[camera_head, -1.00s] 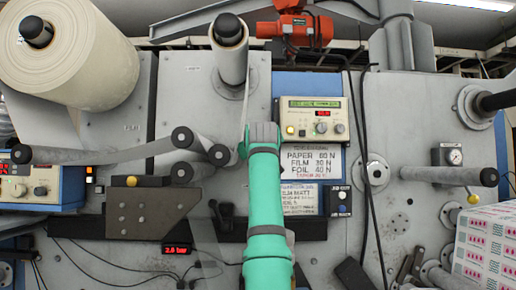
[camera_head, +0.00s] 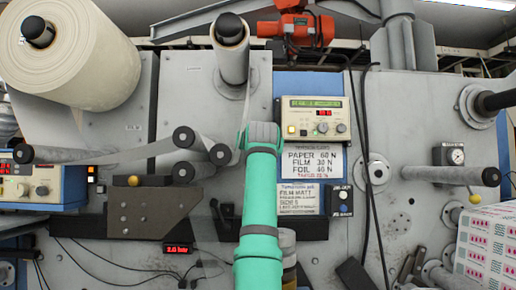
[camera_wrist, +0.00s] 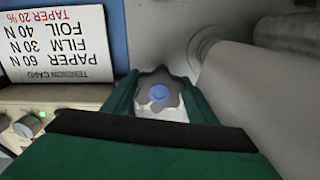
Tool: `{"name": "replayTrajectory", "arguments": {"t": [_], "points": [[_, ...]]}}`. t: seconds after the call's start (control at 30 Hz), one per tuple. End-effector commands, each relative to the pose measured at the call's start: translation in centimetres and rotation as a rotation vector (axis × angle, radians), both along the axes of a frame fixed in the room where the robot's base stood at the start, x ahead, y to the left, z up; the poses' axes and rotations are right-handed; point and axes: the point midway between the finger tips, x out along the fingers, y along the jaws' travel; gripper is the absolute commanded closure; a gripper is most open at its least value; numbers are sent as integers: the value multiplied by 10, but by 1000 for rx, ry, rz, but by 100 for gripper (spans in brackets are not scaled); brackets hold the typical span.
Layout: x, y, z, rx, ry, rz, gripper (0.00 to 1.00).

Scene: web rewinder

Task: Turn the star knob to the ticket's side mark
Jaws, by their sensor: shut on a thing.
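The star knob (camera_wrist: 172,104) is a grey lobed knob with a blue centre, in the wrist view. My gripper (camera_wrist: 158,100) is shut on it, with a green finger on each side. In the head view my green arm reaches up the machine front and hides the knob; the fingertips cannot be made out there. The ticket (camera_head: 299,198) is a white sheet right of my arm, with "FILM MATT" among its lines. Its small print and any side mark are too small to read. I cannot make out marks around the knob.
The tension card (camera_head: 313,160) lists paper, film and foil; it shows upside down in the wrist view (camera_wrist: 55,42). A control box (camera_head: 315,118) with a lit display sits above it. A pale roller (camera_wrist: 265,95) runs close beside the knob. A dark cable (camera_head: 366,170) hangs at the right.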

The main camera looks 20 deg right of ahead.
Motion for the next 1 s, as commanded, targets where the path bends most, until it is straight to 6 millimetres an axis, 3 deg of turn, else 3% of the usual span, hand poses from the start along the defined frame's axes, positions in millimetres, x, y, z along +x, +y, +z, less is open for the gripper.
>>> {"name": "replayTrajectory", "arguments": {"t": [0.37,0.4,0.77,1.0], "points": [[1,0,-3,7,4,1,70],[1,0,-3,7,4,1,41],[0,0,-1,5,1,0,40],[-14,4,0,5,-2,0,40]]}}
